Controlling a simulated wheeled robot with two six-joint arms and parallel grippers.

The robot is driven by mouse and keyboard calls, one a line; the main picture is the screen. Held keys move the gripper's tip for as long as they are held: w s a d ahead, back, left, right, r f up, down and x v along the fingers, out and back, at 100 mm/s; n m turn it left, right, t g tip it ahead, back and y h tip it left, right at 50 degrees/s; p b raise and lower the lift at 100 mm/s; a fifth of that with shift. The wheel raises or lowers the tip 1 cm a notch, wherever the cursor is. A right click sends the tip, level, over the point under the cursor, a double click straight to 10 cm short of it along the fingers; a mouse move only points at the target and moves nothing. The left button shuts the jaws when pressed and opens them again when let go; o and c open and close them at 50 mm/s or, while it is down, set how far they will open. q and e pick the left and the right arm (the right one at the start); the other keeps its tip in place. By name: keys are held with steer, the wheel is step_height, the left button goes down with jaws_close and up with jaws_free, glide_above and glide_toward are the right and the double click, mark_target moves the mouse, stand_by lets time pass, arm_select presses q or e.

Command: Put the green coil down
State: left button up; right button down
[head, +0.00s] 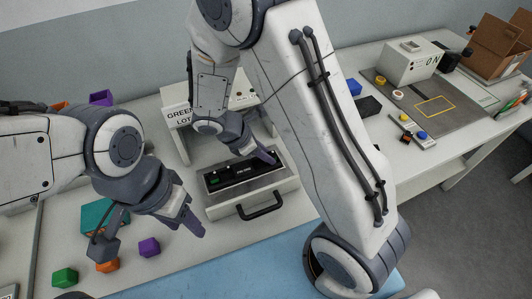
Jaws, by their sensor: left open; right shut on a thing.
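My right gripper (268,156) reaches down over the open grey case (225,211), just above its dark inside, near the right back. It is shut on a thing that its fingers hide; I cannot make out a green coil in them. A small green patch (214,181) shows in the left end of the case's dark inside; I cannot tell whether it is a part or a marking. My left gripper (150,233) is open and empty, over the table left of the case.
A green block (65,277), an orange block (107,265), a purple block (149,247) and a teal box (96,214) lie around my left gripper. A right-hand table holds a white "ON" box (408,64) and a grey mat (462,107).

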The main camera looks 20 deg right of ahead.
steer(key=shift+f, duration=0.2)
steer(key=c, duration=0.7)
jaws_free()
steer(key=shift+s, duration=0.1)
steer(key=shift+r, duration=0.35)
steer(key=v, duration=1.1)
steer(key=s+a+r+m+y, duration=0.1)
steer(key=s+a+m+y, duration=0.1)
steer(key=s, duration=0.4)
steer(key=s+a+r+m+y, duration=0.1)
steer(key=s+a+m+y, duration=0.1)
steer(key=s+m, duration=0.3)
steer(key=s+a+r+m+y, duration=0.1)
steer(key=s+a+m+y, duration=0.1)
steer(key=s, duration=0.4)
steer(key=shift+s+a+r+m+y, duration=0.2)
steer(key=shift+m+y, duration=0.15)
steer(key=shift+m, duration=0.2)
steer(key=shift+s+a+r+m+y, duration=0.2)
steer(key=shift+m+y, duration=0.15)
steer(key=shift+m, duration=0.2)
